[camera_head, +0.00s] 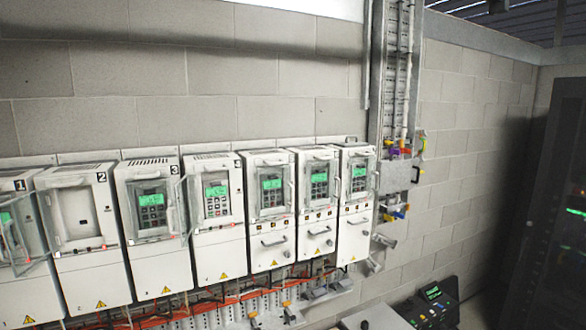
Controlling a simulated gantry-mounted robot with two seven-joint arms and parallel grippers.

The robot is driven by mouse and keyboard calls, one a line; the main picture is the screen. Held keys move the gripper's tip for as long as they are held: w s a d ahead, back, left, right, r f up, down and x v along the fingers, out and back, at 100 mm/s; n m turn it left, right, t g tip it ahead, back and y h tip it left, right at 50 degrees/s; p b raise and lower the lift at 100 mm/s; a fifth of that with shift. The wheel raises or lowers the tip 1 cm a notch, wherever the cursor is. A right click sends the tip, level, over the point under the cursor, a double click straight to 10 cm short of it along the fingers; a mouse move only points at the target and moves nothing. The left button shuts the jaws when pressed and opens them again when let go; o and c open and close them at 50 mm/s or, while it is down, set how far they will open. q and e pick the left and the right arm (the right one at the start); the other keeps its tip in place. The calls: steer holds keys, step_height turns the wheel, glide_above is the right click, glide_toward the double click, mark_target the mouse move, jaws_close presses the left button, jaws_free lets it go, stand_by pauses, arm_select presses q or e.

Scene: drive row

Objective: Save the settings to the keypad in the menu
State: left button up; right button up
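A row of white drive cabinets stands along the block wall, each with a keypad bay. Drive 4 (215,246) has a keypad (216,196) with a lit green screen; its text is too small to read. A clear cover (181,207) stands open at its left side. Drive 2 (88,274) has an empty-looking bay (76,211) with no keypad in it, and a clear cover (18,246) stands open at its left. Drive 3 (158,265) has a lit keypad (151,203) behind a clear cover. Neither of my grippers is in view.
Drive 1 (24,300) is at the left edge, partly behind an open cover. Several more drives with lit keypads stand to the right. A black console (434,302) with a green screen is at the lower right, near a dark rack (556,200). Red cables run below the drives.

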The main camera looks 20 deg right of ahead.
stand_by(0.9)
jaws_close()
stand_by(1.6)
